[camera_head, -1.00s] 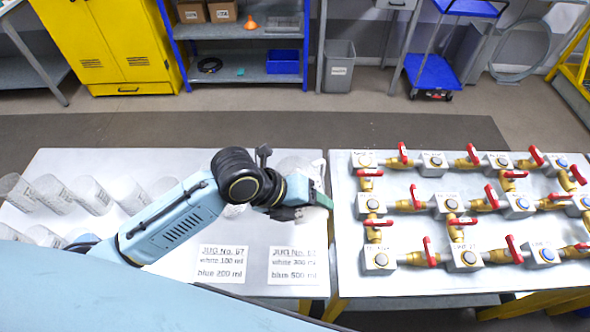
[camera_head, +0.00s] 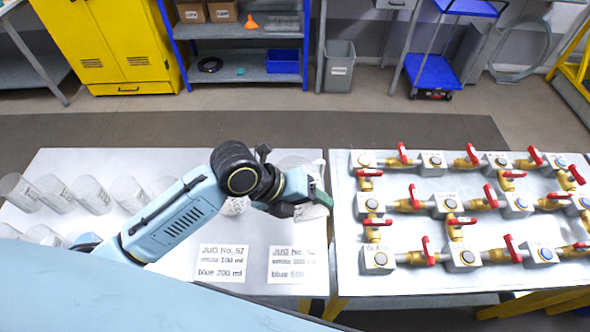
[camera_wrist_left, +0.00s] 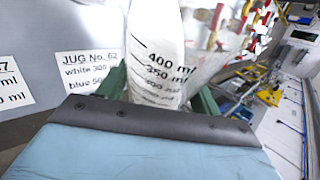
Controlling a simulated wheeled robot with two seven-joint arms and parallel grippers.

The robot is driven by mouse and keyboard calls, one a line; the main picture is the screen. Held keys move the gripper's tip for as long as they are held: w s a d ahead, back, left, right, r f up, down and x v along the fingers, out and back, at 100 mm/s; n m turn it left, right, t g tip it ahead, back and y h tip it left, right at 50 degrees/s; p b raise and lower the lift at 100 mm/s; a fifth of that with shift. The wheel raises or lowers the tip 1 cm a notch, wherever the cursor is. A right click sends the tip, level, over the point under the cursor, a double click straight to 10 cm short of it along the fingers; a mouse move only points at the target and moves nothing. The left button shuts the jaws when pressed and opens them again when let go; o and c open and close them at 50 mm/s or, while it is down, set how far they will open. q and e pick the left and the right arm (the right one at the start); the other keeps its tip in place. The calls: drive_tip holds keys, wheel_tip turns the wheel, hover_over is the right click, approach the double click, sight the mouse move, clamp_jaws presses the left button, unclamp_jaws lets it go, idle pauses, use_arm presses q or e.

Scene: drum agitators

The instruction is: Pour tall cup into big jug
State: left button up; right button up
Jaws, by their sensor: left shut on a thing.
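My left gripper (camera_head: 312,202) is over the right end of the left table in the head view. It is shut on a pale, see-through cup with black ml marks. In the left wrist view the cup (camera_wrist_left: 155,45) stands between the green fingers (camera_wrist_left: 158,95), with 400 ml and 350 ml readable. A clear vessel (camera_head: 292,162), possibly the big jug, is partly hidden behind my wrist. My right gripper is not in view.
Several clear measuring cups (camera_head: 55,194) stand at the left of the table. Another pale vessel (camera_head: 234,206) is partly hidden by my arm. Label cards (camera_head: 221,264) lie at the front. The right table holds brass pipes with red valve handles (camera_head: 490,196).

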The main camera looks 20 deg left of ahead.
use_arm(q)
drive_tip(key=shift+w+a+r, duration=0.1)
drive_tip(key=shift+w, duration=0.05)
drive_tip(key=shift+r, duration=0.1)
idle(0.3)
drive_tip(key=shift+r+g, duration=0.1)
drive_tip(key=shift+g, duration=0.2)
drive_tip(key=shift+p, duration=0.3)
drive_tip(key=shift+r, duration=0.15)
drive_tip(key=shift+w+a+h, duration=0.1)
drive_tip(key=shift+h, duration=0.2)
